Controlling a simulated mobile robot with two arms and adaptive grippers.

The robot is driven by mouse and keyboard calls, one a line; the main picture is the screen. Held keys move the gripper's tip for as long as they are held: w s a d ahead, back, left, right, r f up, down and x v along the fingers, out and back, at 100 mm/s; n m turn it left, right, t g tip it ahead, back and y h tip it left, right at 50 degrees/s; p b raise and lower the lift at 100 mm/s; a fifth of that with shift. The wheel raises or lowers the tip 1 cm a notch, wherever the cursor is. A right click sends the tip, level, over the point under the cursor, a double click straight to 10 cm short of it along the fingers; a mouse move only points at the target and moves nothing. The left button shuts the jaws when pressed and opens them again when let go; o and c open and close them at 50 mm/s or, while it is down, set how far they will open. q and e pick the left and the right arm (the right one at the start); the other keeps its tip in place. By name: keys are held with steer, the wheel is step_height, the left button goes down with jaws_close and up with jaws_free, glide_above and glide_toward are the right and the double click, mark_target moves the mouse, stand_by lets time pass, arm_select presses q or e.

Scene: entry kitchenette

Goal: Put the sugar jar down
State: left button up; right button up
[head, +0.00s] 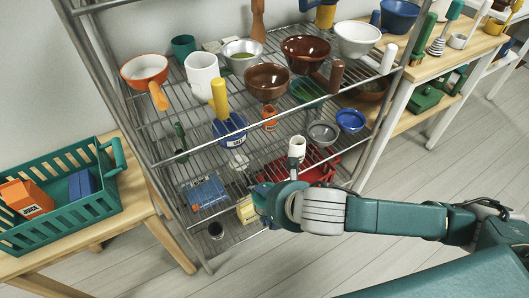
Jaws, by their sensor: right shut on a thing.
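A small white jar (297,146), which I take to be the sugar jar, shows at the front of the wire rack, just above my right gripper (291,167). No label can be read on it from here. My right arm comes in from the right, and the gripper is shut on the jar, holding it near upright at the rack's front edge. The fingers and wrist hide the jar's lower part, so I cannot tell whether it touches a shelf. My left gripper is not in view.
The metal rack (187,217) holds bowls, a white mug (202,75), a blue salt container (229,128) and an orange jar (269,117). A red tray (322,172) lies behind the gripper. A green basket (82,223) stands on the left bench; a wooden table (455,40) is at right.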

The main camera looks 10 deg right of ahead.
steer(key=shift+n, duration=0.3)
steer(key=f, duration=0.1)
steer(key=a+f+b, duration=0.1)
steer(key=f+b, duration=0.1)
steer(key=f, duration=0.1)
steer(key=shift+w+a, duration=0.15)
steer(key=shift+a, duration=0.1)
steer(key=shift+w+a, duration=0.15)
steer(key=shift+w, duration=0.05)
steer(key=w+a+f+b, duration=0.1)
steer(key=w+a, duration=0.1)
steer(key=w, duration=0.3)
steer(key=w+a+f+b, duration=0.1)
steer(key=w+a, duration=0.1)
steer(key=w, duration=0.3)
steer(key=w+a+f+b, duration=0.1)
steer(key=w+a, duration=0.2)
steer(key=w, duration=0.3)
steer(key=shift+a, duration=0.1)
steer(key=shift+f, duration=0.25)
steer(key=o, duration=1.5)
steer(key=shift+s+f, duration=0.15)
steer(key=shift+s, duration=0.05)
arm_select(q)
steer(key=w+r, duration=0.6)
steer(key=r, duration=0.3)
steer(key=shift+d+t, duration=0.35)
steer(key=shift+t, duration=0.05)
arm_select(e)
steer(key=o, duration=0.4)
